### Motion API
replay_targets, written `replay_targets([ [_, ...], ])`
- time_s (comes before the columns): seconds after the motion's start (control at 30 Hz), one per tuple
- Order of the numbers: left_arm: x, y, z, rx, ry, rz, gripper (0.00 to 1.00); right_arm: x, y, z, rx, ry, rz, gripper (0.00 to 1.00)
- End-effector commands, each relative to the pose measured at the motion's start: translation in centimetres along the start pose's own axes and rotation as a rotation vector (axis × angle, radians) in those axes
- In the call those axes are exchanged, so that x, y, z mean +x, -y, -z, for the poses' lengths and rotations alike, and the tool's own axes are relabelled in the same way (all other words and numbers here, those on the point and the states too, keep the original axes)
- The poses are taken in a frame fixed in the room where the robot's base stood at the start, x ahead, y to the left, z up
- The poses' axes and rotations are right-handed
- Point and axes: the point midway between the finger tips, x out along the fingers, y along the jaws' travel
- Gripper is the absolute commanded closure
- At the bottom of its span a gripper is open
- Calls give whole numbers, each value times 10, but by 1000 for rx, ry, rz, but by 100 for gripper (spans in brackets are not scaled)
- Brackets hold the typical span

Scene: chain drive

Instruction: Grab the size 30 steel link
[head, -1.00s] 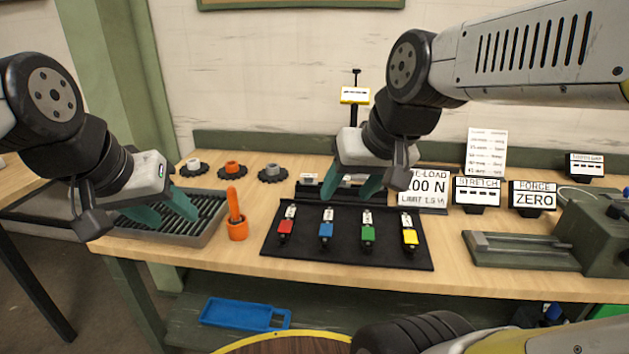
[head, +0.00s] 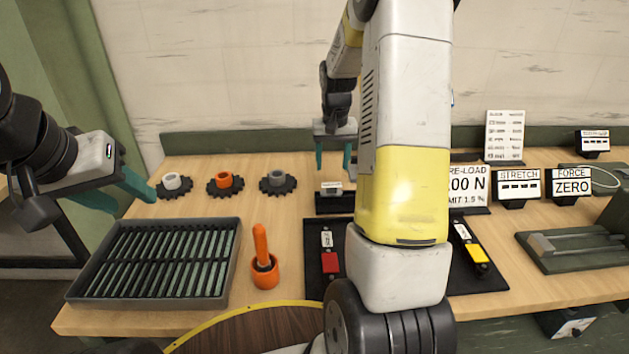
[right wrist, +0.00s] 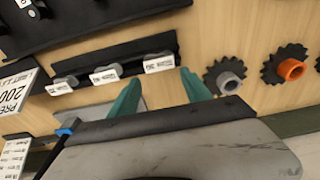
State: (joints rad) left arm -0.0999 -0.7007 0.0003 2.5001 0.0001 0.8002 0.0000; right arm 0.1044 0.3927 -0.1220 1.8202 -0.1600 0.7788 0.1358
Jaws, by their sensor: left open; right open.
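A black rack (head: 334,204) stands at the back of the table with small white-labelled pieces on it. One labelled piece (head: 331,188) shows in the head view; my right arm hides the rest. In the right wrist view the rack (right wrist: 80,77) carries three labelled pieces: left (right wrist: 61,85), middle (right wrist: 105,75) and right (right wrist: 158,63). Their labels are too small to read, so I cannot tell which is size 30. My right gripper (head: 333,158) is open and empty behind the rack, with its fingers (right wrist: 160,90) beside the pieces. My left gripper (head: 138,190) is open and empty at the left.
Three gears, with white (head: 172,182), orange (head: 225,182) and grey (head: 277,178) hubs, lie left of the rack. A grey slatted tray (head: 75,292), an orange holder (head: 265,275) and a black mat (head: 486,285) stand in front. Display signs (head: 517,182) stand at the right.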

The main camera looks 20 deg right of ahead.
Motion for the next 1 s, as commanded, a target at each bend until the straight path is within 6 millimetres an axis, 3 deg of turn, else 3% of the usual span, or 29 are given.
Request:
replay_targets([
  [0.53, 0, 0, 0, 0, 0, 0, 53, 70, -1, -4, 1, 6, -2, 44],
  [0.87, 0, 0, 0, 0, 0, 0, 53, 79, -1, -3, 0, 3, -1, 44],
  [1.0, 0, 0, 0, 0, 0, 0, 53, 78, -1, -3, 0, 3, -1, 69],
])
